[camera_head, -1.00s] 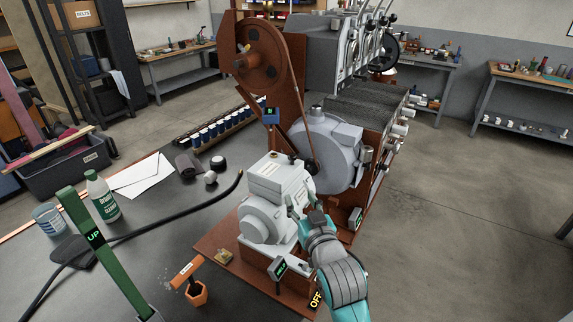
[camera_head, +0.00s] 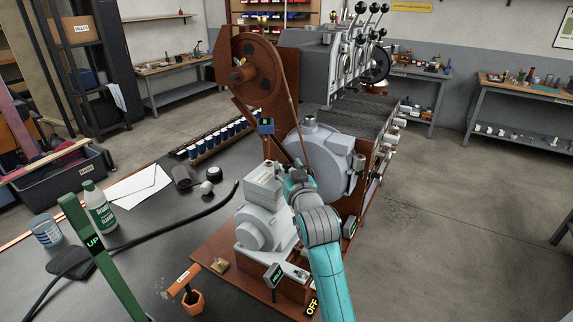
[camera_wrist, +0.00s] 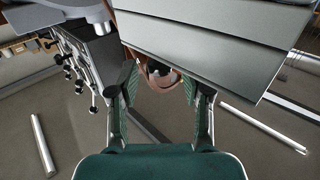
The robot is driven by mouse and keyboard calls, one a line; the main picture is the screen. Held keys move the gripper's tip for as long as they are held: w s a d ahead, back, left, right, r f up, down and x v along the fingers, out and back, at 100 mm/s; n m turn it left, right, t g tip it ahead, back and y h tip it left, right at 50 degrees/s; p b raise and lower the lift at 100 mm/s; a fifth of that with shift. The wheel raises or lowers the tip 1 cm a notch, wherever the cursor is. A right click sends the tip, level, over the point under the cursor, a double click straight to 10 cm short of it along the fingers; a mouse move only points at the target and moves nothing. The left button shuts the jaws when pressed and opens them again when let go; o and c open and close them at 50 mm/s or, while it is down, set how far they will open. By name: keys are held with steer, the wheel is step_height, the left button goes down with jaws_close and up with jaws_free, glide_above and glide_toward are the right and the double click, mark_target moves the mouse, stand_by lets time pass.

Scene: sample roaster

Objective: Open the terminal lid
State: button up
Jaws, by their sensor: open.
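The grey motor (camera_head: 258,228) stands on a brown base at the table's right end. Its terminal box, with a pale flat lid (camera_head: 263,175) on top, looks closed. My gripper (camera_head: 294,178) is at the right side of this box, near lid height; my wrist partly hides that side. I cannot tell whether it touches the lid. In the wrist view my gripper (camera_wrist: 160,82) is open, its two fingers apart. A large grey panel (camera_wrist: 215,45) is close in front of the fingers; I cannot tell which part it is.
The roaster's blue-grey drum housing (camera_head: 320,160) and belt wheel (camera_head: 257,70) stand just behind the motor. A black hose (camera_head: 170,224), a white bottle (camera_head: 99,206) and a green upright (camera_head: 100,258) are on the left. Floor to the right is clear.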

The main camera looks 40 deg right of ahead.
steer(key=shift+x, duration=1.1)
jaws_close()
